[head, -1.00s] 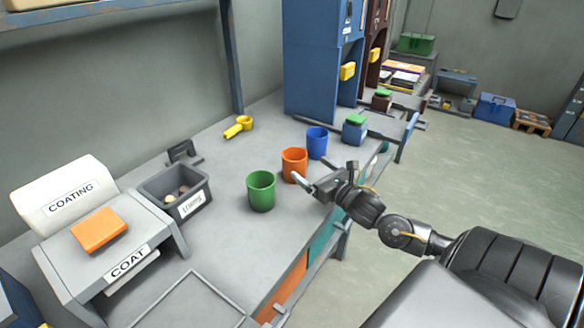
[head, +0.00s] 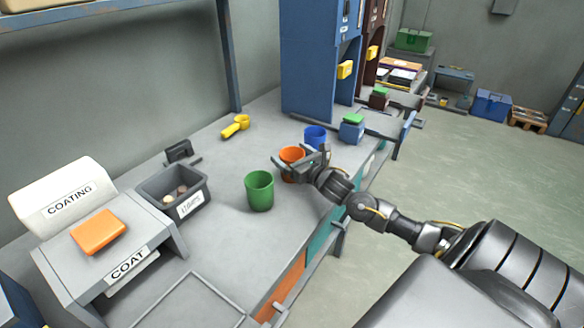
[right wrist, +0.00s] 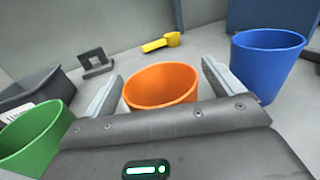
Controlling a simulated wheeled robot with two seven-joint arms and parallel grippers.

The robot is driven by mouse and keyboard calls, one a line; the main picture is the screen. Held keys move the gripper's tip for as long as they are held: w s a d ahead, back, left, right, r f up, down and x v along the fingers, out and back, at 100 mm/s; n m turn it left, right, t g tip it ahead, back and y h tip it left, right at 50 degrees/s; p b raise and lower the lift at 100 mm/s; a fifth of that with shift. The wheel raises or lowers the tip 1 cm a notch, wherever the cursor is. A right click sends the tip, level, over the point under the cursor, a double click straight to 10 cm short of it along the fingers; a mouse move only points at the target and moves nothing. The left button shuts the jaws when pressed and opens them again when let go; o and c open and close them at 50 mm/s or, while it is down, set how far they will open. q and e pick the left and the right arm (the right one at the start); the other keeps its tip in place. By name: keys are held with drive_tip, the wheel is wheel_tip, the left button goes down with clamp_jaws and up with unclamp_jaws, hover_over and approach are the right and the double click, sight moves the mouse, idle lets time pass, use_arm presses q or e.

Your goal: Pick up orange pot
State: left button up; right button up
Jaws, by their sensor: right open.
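The orange pot (head: 292,154) stands upright on the grey workbench, between the green pot (head: 260,191) and the blue pot (head: 315,137). My right gripper (head: 298,162) is open at the orange pot, with its fingers partly hiding the pot in the head view. In the right wrist view the orange pot (right wrist: 160,84) lies between the two spread fingers, with a gap visible at each side. The gripper body hides the pot's lower part there. My left gripper is not in view.
A grey bin (head: 174,190) with small pieces stands left of the pots. A yellow scoop (head: 236,126) lies behind them. The blue pot (right wrist: 267,62) and green pot (right wrist: 33,137) flank the gripper closely. A blue cabinet (head: 312,65) stands at the back.

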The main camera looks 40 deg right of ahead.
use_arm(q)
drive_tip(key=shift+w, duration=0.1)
use_arm(e)
drive_tip(key=c, duration=1.5)
